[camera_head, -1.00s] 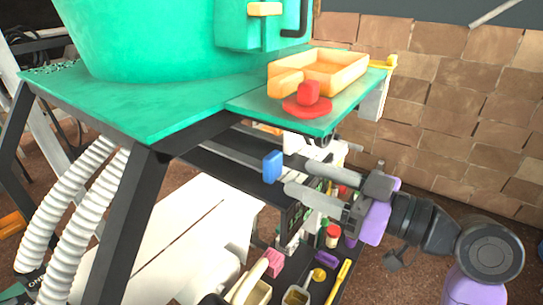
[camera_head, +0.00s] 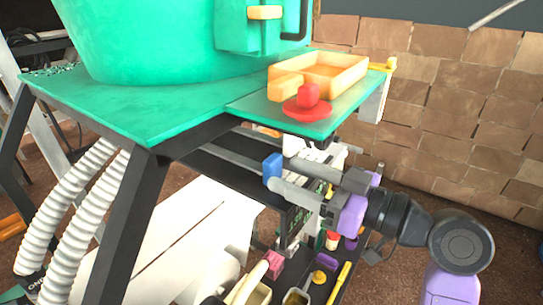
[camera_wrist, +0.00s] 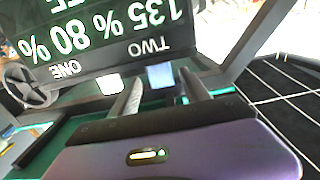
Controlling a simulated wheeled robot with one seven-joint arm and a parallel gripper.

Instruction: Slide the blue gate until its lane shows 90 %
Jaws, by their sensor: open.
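The blue gate (camera_head: 272,166) is a small blue block at the end of a grey bar under the green table. My gripper (camera_wrist: 163,88) is open, its two grey fingers at the gate. In the wrist view the blue gate (camera_wrist: 160,76) shows between the fingers, just beyond the tips; contact is not clear. A dark display (camera_wrist: 100,40) appears upside down there. It reads 135 % near the label TWO, on the blue gate's side, and 80 % near ONE. A white block (camera_wrist: 109,84) sits left of the blue gate.
A green tabletop (camera_head: 190,118) overhangs the gate, with an orange tray (camera_head: 335,75) and a red knob (camera_head: 308,96) on it. A black table leg (camera_head: 130,220) stands at left. Small containers and tools, including a yellow one (camera_head: 338,282), lie below my gripper.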

